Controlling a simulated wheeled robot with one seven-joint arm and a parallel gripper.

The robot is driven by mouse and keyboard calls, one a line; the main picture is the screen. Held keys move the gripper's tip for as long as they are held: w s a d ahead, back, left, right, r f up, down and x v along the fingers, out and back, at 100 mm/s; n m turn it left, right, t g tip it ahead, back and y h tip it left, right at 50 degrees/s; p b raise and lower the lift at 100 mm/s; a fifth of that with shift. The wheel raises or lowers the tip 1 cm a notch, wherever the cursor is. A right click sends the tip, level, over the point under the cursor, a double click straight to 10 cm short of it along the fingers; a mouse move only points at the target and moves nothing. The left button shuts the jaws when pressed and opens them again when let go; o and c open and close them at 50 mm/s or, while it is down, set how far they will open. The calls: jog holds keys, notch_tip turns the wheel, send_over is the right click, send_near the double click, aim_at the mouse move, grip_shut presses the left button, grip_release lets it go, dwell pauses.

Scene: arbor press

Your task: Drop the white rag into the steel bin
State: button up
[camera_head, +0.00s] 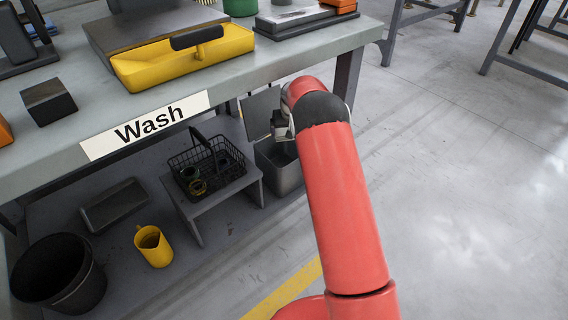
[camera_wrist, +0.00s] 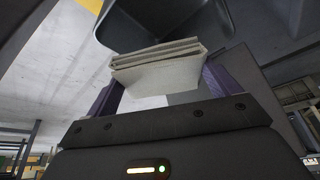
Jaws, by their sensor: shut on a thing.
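The white rag (camera_wrist: 158,66) is a folded, layered cloth between the two fingers of my gripper (camera_wrist: 160,82) in the wrist view. My gripper is shut on it. In the head view my gripper (camera_head: 281,127) is beside the table's right end, above the steel bin (camera_head: 283,172); the rag is not clearly visible there. The bin is a grey box on the floor, with a flat grey panel (camera_head: 258,112) standing up behind it, like a raised lid. In the wrist view the bin's dark open inside (camera_wrist: 165,22) appears just beyond the rag.
A work table (camera_head: 232,82) marked "Wash" carries a yellow tray (camera_head: 185,62). Beneath it, a wire basket (camera_head: 207,165) stands on a small stool (camera_head: 218,197), left of the bin. A yellow jug (camera_head: 153,246) and black bucket (camera_head: 58,273) stand farther left. The floor at right is clear.

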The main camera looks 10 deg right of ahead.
notch_tip(320, 180, down, 6)
jog(key=b, duration=0.2)
jog(key=shift+b, duration=0.3)
jog(key=o, duration=0.7)
jog(key=v, duration=0.8)
jog(key=shift+f, duration=0.1)
